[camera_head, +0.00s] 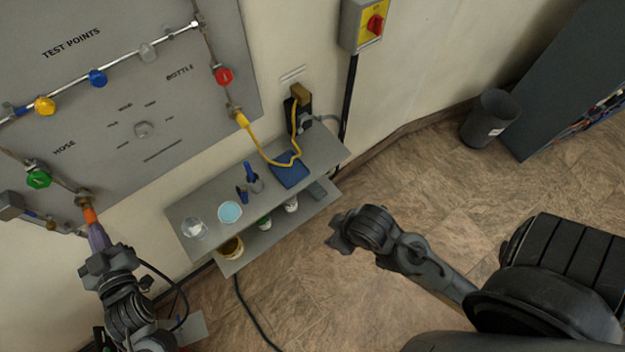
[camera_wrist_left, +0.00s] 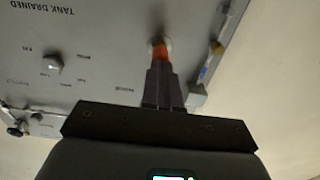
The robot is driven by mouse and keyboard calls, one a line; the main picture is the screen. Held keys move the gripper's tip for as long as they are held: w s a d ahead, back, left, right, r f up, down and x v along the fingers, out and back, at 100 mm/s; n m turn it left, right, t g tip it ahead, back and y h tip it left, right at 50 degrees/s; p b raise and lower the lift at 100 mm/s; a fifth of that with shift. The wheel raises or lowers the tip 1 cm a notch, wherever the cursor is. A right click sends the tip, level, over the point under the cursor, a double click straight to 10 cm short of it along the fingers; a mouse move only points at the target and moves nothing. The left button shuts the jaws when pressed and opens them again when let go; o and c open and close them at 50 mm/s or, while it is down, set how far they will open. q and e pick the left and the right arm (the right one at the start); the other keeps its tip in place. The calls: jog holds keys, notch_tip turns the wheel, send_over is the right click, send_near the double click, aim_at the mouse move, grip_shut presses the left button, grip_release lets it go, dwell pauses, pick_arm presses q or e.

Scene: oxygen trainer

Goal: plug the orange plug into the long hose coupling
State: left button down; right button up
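The orange plug (camera_head: 90,215) is at the lower left of the wall panel, its far end against the brass coupling (camera_head: 83,199) below the HOSE label. I cannot tell how deep it sits. In the left wrist view the orange plug (camera_wrist_left: 159,52) points at a round pale fitting (camera_wrist_left: 160,41) on the panel. My left gripper (camera_head: 96,236) is shut on the near end of the plug; its fingers (camera_wrist_left: 162,85) hide that part. My right gripper (camera_head: 338,236) hangs over the floor, far from the panel; its finger gap is not clear.
A green valve knob (camera_head: 38,179) is just above left of the coupling. A grey shelf (camera_head: 268,170) holds cups, a blue bottle and a blue pad. A yellow hose (camera_head: 262,150) runs from the panel. A bin (camera_head: 488,118) stands at the right. The middle floor is clear.

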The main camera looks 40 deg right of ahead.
pick_arm(q)
jog(key=shift+w, duration=0.55)
dwell(0.4)
jog(key=s+a+f+g+y+p, duration=0.1)
jog(key=s+f+g, duration=0.25)
jog(key=s, duration=0.75)
jog(key=s+a+f+g, duration=0.25)
jog(key=s+g, duration=0.25)
jog(key=s, duration=0.6)
jog(key=s+f+g+y+p, duration=0.1)
jog(key=s+f+g, duration=0.35)
jog(key=s, duration=0.65)
notch_tip(320, 180, up, 22)
jog(key=s+g+p, duration=0.1)
jog(key=p, duration=2)
jog(key=shift+s+a+f, duration=0.2)
jog(key=shift+a+f, duration=0.05)
